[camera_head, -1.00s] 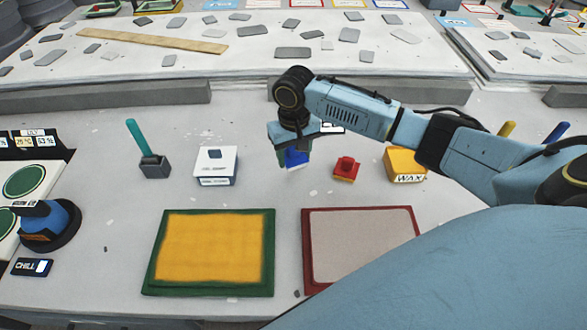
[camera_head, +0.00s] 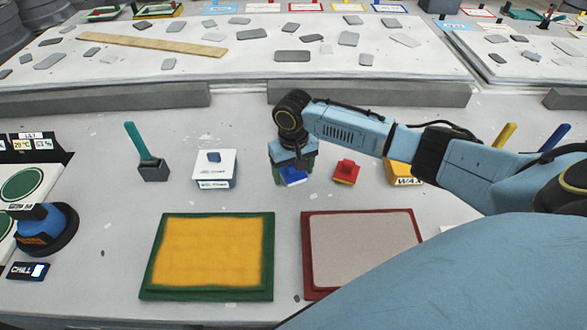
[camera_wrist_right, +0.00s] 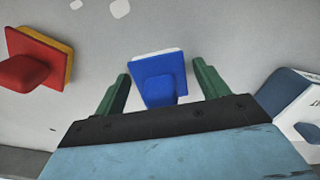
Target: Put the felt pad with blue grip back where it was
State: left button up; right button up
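The felt pad with blue grip (camera_head: 292,177) is in the middle of the bench, left of a red-gripped pad (camera_head: 347,171). Its blue top, blue grip and a strip of white felt (camera_wrist_right: 158,76) show in the right wrist view. It appears to lie on the grey bench surface. My right gripper (camera_head: 293,168) reaches down over it. The green fingers (camera_wrist_right: 162,82) stand apart, one on each side of the pad, with small gaps, so the gripper is open. In the head view the gripper hides the pad's far part. My left gripper is not in view.
A yellow WAX block (camera_head: 404,172) stands right of the red-gripped pad (camera_wrist_right: 35,62). A white box (camera_head: 215,169) and a dark holder with a teal handle (camera_head: 153,170) stand left. Green-framed (camera_head: 150,262) and red-framed (camera_head: 308,260) moulds lie in front. A grey ledge (camera_head: 370,94) runs behind.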

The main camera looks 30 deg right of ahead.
jog(key=shift+r, duration=0.2)
notch_tip(320, 180, up, 12)
jog(key=shift+p, duration=1)
